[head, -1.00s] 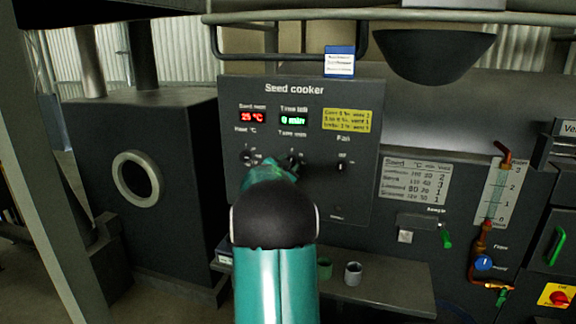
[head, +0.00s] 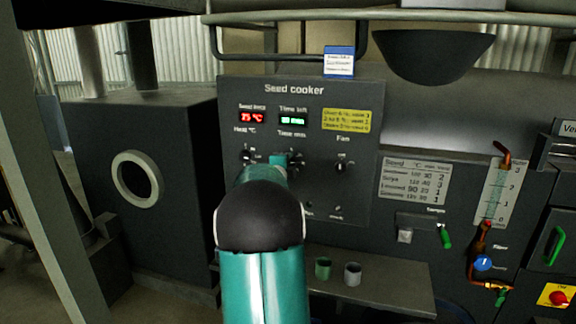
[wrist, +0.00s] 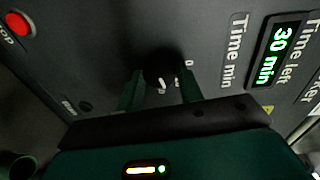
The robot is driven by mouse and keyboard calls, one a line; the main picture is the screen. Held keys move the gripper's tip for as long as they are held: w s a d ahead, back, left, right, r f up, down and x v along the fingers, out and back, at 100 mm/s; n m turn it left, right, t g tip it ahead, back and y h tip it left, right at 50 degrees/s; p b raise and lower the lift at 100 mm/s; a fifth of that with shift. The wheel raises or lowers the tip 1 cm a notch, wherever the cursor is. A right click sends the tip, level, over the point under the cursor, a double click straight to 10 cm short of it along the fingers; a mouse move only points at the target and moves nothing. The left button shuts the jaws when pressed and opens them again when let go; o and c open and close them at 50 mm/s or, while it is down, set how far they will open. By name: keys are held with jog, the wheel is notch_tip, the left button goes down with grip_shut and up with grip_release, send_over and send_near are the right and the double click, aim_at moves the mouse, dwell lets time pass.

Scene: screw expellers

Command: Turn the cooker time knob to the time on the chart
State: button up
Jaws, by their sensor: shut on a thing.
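The seed cooker panel (head: 232,200) is dark grey, with the time knob (head: 296,161) in its middle row, partly hidden by my arm. In the wrist view the black time knob (wrist: 165,66) sits between the two green fingers of my gripper (wrist: 161,90), which is shut on it. In the head view my gripper (head: 281,164) is at the panel, mostly hidden behind my arm. The time left display (head: 293,121) glows green; in the wrist view the display (wrist: 278,56) reads 30 min. The seed chart (head: 414,180) is right of the panel, its small rows hard to read.
The heat knob (head: 247,157) is close on the left and the fan knob (head: 341,166) on the right. A red stop button (wrist: 19,23) shows in the wrist view. A shelf (head: 385,290) with two cups (head: 352,273) lies below. A black hopper bowl (head: 434,55) stands above right.

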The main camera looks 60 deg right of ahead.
jog(key=m, duration=0.4)
jog(key=shift+t, duration=0.3)
jog(key=shift+m, duration=0.3)
jog(key=o, duration=1)
jog(key=a, duration=0.4)
jog(key=s+a, duration=0.1)
jog(key=a, duration=0.4)
jog(key=s+a, duration=0.1)
jog(key=a, duration=0.3)
jog(key=shift+s+a+r, duration=0.15)
jog(key=shift+a+r, duration=0.15)
jog(key=shift+r, duration=0.1)
